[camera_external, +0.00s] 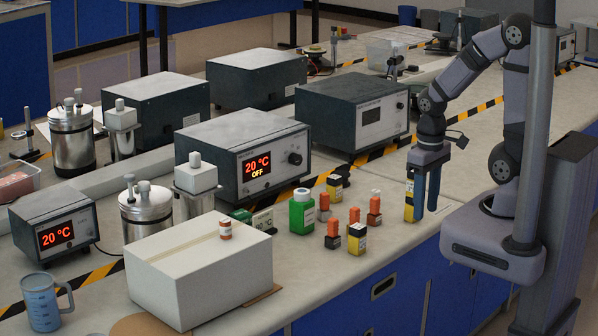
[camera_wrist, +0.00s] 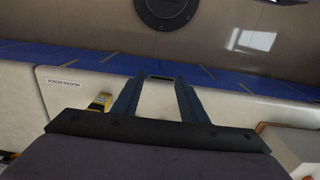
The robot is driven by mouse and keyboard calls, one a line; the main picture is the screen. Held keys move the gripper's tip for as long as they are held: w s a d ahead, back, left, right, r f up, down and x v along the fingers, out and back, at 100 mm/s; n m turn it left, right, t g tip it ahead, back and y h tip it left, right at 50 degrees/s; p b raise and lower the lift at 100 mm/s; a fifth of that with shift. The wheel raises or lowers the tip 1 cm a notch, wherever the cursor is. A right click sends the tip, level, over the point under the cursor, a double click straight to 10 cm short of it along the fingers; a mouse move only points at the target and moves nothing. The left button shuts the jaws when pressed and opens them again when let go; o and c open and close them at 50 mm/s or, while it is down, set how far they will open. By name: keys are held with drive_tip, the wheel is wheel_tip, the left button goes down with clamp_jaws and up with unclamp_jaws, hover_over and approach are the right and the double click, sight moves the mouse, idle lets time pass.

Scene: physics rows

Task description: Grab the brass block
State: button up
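My gripper (camera_external: 425,209) points down over the bench's front right, its two blue fingers apart. In the wrist view the fingers (camera_wrist: 160,80) show a gap with nothing held. A yellow block with a dark and pale label (camera_external: 409,205) is immediately left of the fingers in the external view. A yellow block (camera_wrist: 100,103) also shows outside the left finger in the wrist view. Other small yellow-and-black blocks stand at the front (camera_external: 357,239) and near the heater (camera_external: 334,187). Which block is brass cannot be told from their labels.
A large white box (camera_external: 198,265) is farther left. Grey instruments (camera_external: 352,110) stand behind. The bench's front edge is close to my gripper.

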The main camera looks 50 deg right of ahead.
drive_tip(key=w+f+n+t+p, duration=0.15)
drive_tip(key=w+t, duration=0.35)
drive_tip(key=w, duration=0.7)
drive_tip(key=r+n+t+y+p, duration=0.1)
drive_tip(key=n+t+y+p, duration=0.1)
drive_tip(key=t+p, duration=0.35)
hover_over(359, 210)
drive_tip(key=w+b, duration=0.2)
drive_tip(key=w, duration=0.2)
drive_tip(key=t, duration=0.2)
drive_tip(key=shift+m, duration=0.65)
drive_tip(key=s+f+p, duration=0.1)
drive_tip(key=s, duration=0.1)
drive_tip(key=s+f+p, duration=0.1)
drive_tip(key=s+f, duration=0.1)
drive_tip(key=s+f+p, duration=0.1)
drive_tip(key=s, duration=0.1)
drive_tip(key=shift+d+f, duration=0.15)
drive_tip(key=shift+f, duration=0.05)
drive_tip(key=shift+w+f+b, duration=0.4)
drive_tip(key=shift+w+b, duration=0.1)
drive_tip(key=shift+b, duration=0.3)
drive_tip(key=shift+w+a+b, duration=0.2)
drive_tip(key=shift+w+b, duration=0.2)
drive_tip(key=shift+b, duration=0.05)
drive_tip(key=shift+w+f, duration=0.1)
drive_tip(key=shift+f, duration=0.05)
